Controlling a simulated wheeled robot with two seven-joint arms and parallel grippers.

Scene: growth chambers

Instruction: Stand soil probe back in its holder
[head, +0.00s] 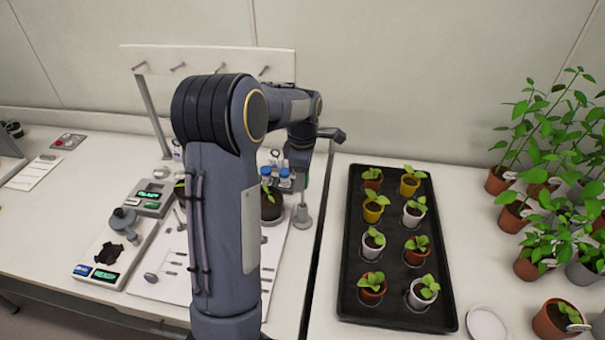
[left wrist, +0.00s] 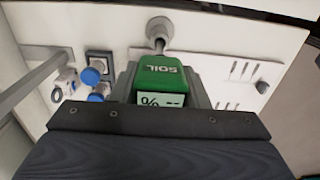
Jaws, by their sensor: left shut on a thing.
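The soil probe (left wrist: 168,80) has a green head marked SOIL and a small display reading "% --". My left gripper (left wrist: 165,88) is shut on this head, with grey fingers on both sides of it. In the head view my left gripper (head: 301,168) is over the bench, largely hidden by its own arm. A grey upright holder with a round base (head: 302,217) stands on the white board just below it. In the left wrist view this holder (left wrist: 159,30) is just beyond the probe head. The probe's lower end is hidden, so I cannot tell whether it touches the holder.
Blue-capped bottles (left wrist: 91,76) stand close to the gripper. A pegged rail (head: 215,62) rises behind the bench. A black tray (head: 345,290) of potted seedlings lies to the right. Devices with green displays (head: 105,277) lie to the left.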

